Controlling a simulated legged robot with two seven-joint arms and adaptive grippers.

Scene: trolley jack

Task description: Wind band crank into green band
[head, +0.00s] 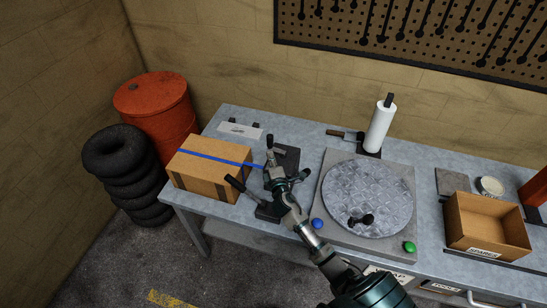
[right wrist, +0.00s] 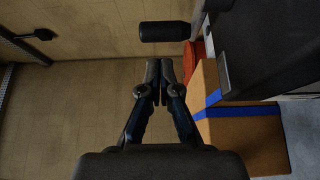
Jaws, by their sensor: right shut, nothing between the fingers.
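The strapping device (head: 287,158) is a dark block on the bench beside the cardboard box, partly hidden behind my right gripper. A small black crank knob (head: 269,138) stands up at it; in the right wrist view a black cylindrical knob (right wrist: 165,31) lies just beyond my fingertips, apart from them. My right gripper (head: 272,165) is over the device, its fingers shut and empty; the closed fingertips also show in the right wrist view (right wrist: 159,69). A blue band (head: 215,152) runs across the box into the device. I cannot make out a green band. My left gripper is not in view.
A cardboard box (head: 203,183) stands left of the device, with a black-handled lever (head: 235,184) between. A round metal turntable (head: 366,190) with a black knob is to the right, with blue (head: 317,223) and green (head: 410,247) buttons. A paper roll (head: 380,130) stands behind.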

